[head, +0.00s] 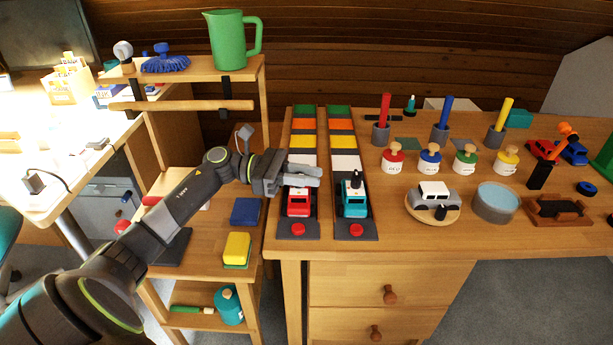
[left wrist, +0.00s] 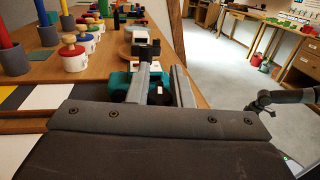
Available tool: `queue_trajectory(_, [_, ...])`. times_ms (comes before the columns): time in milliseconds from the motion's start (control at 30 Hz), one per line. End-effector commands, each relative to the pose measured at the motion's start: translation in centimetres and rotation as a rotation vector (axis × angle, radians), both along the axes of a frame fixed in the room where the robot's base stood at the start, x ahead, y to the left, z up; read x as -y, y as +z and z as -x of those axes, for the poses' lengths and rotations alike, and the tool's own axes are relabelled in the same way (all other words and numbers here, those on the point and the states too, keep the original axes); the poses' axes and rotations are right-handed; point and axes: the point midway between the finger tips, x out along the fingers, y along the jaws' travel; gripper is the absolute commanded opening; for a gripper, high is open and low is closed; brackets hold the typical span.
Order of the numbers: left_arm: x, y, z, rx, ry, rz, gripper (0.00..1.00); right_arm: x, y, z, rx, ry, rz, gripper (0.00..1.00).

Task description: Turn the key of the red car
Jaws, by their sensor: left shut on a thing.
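The red car (head: 298,204) sits in the left dark lane of the bench, its front toward me. My left gripper (head: 305,175) is right over the back of its roof, shut on the car's key; the fingers hide the key, so I cannot tell how far it is turned. The left wrist view shows the two grey fingers (left wrist: 168,88) low over the bench, with the red car hidden. The teal car (head: 354,203) stands in the lane to the right with a dark key (head: 356,182) upright on its roof; it also shows behind the fingers (left wrist: 119,84).
A red button (head: 298,229) lies before the red car and another (head: 356,230) before the teal car. Knobbed jars (head: 393,160), a silver toy car (head: 433,194) and a round tin (head: 496,203) stand to the right. A shelf lies left.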

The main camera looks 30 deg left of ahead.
Motion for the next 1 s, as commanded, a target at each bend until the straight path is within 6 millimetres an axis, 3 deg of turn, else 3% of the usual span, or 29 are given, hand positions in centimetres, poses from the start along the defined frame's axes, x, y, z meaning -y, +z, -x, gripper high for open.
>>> queue_trajectory(267, [0.0, 0.1, 0.0, 0.001, -0.001, 0.0, 0.0, 0.0, 0.0, 0.0, 0.0, 0.0, 0.0, 0.36])
queue_trajectory(300, [0.0, 0.1, 0.0, 0.001, -0.001, 0.0, 0.25, 0.0, 0.0, 0.0, 0.0, 0.0, -0.001, 0.36])
queue_trajectory(433, [0.0, 0.1, 0.0, 0.001, 0.0, 0.0, 0.41, 0.0, 0.0, 0.0, 0.0, 0.0, -0.001, 0.36])
queue_trajectory(767, [-0.2, 0.0, 0.1, 0.0, 0.001, -0.001, 0.41, 0.0, -0.1, 0.0, 0.0, 0.0, -0.001, 0.36])
queue_trajectory(933, [-2.2, -0.2, 0.8, -0.002, 0.001, -0.006, 0.41, -0.1, 0.0, -0.1, -0.005, -0.001, -0.004, 0.36])
queue_trajectory(1000, [-3.6, -0.2, 1.3, -0.004, 0.003, -0.006, 0.41, -0.2, 1.0, -0.3, 0.001, -0.004, -0.006, 0.36])
